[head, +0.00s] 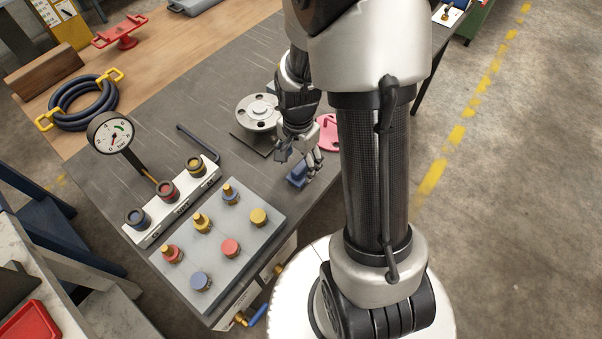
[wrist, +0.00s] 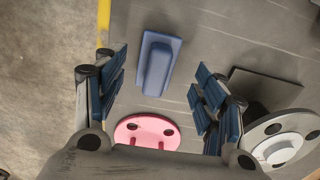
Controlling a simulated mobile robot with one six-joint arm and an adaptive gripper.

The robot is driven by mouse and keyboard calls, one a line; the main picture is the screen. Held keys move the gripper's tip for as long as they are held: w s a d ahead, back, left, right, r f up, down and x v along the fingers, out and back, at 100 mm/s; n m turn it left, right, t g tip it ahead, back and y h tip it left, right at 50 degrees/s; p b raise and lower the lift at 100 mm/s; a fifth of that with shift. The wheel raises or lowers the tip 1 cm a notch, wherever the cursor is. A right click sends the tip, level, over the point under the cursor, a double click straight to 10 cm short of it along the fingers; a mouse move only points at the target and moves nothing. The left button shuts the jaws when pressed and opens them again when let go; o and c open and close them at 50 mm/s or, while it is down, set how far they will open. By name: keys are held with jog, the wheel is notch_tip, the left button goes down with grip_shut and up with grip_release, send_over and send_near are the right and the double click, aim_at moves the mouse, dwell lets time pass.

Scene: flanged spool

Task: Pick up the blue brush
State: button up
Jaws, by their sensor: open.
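The blue brush (wrist: 157,62) lies on the dark grey bench top in the wrist view. It has a flat rectangular base with a raised bar along it. In the head view the blue brush (head: 297,175) shows just below my gripper (head: 300,155), partly hidden by its fingers. In the wrist view my gripper (wrist: 160,100) is open and empty, with one blue-padded finger set on each side. The brush shows between and beyond the fingertips, not held.
A pink disc with holes (wrist: 147,131) and a grey flanged spool (head: 259,112) are close to my gripper. A grey board with several coloured knobs (head: 245,222) stands at the bench's near end. The bench edge (wrist: 104,20) is close to the brush.

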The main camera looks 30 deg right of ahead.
aim_at(301, 165)
jog(key=f, duration=0.1)
jog(key=f+b, duration=0.1)
jog(key=f, duration=0.1)
jog(key=f+b, duration=0.1)
jog(key=f, duration=0.1)
jog(key=shift+d+f, duration=0.15)
jog(key=shift+d, duration=0.25)
jog(key=c, duration=1.2)
